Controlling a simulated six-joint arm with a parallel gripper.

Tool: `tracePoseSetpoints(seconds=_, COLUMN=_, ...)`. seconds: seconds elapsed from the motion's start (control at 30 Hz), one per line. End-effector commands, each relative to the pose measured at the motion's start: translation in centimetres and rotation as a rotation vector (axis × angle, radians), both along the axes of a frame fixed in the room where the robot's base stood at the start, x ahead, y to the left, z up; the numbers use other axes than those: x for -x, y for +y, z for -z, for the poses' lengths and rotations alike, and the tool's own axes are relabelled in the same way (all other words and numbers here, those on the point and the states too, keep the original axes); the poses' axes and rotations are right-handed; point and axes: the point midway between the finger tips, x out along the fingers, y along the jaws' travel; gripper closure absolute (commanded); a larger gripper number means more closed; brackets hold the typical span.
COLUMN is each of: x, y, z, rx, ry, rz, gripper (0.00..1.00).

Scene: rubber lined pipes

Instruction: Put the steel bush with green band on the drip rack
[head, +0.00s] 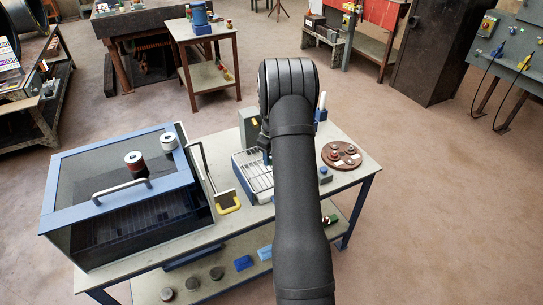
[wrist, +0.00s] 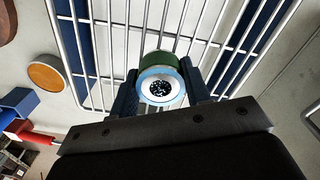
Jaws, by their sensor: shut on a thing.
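The steel bush with the green band (wrist: 160,82) is between the two dark fingers of my gripper (wrist: 160,98) in the wrist view. My gripper is shut on it. Its pale round end, with a dark speckled bore, faces the camera, and the green band shows behind that end. The drip rack (wrist: 68,50) has pale wire bars over blue parts and lies behind the bush in the wrist view. I cannot tell whether the bush touches the bars. In the head view the rack (head: 250,172) stands on the bench left of my arm, which hides the gripper and bush.
A yellow-handled tool (head: 228,203) lies between cabinet and rack. A round brown board (head: 341,154) with small pieces is right of my arm.

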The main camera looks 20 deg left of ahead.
Motion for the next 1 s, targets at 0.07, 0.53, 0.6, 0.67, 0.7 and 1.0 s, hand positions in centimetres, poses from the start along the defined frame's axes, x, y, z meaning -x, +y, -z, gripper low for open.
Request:
tracePoseSetpoints(seconds=0.07, x=0.0, y=0.0, z=-0.1, rx=-0.001, ry=-0.001, rz=0.000, gripper=0.88)
tracePoseSetpoints(seconds=0.53, x=0.0, y=0.0, z=0.3, rx=0.000, ry=0.000, rz=0.000, gripper=0.35)
tracePoseSetpoints(seconds=0.6, x=0.0, y=0.0, z=0.2, rx=0.000, ry=0.000, rz=0.000, gripper=0.35)
tracePoseSetpoints(seconds=0.67, x=0.0, y=0.0, z=0.1, rx=0.000, ry=0.000, rz=0.000, gripper=0.35)
tracePoseSetpoints(seconds=0.7, x=0.0, y=0.0, z=-0.1, rx=0.000, ry=0.000, rz=0.000, gripper=0.35)
tracePoseSetpoints(seconds=1.0, x=-0.1, y=0.0, z=-5.5, rx=-0.002, ry=-0.004, rz=0.000, gripper=0.35)
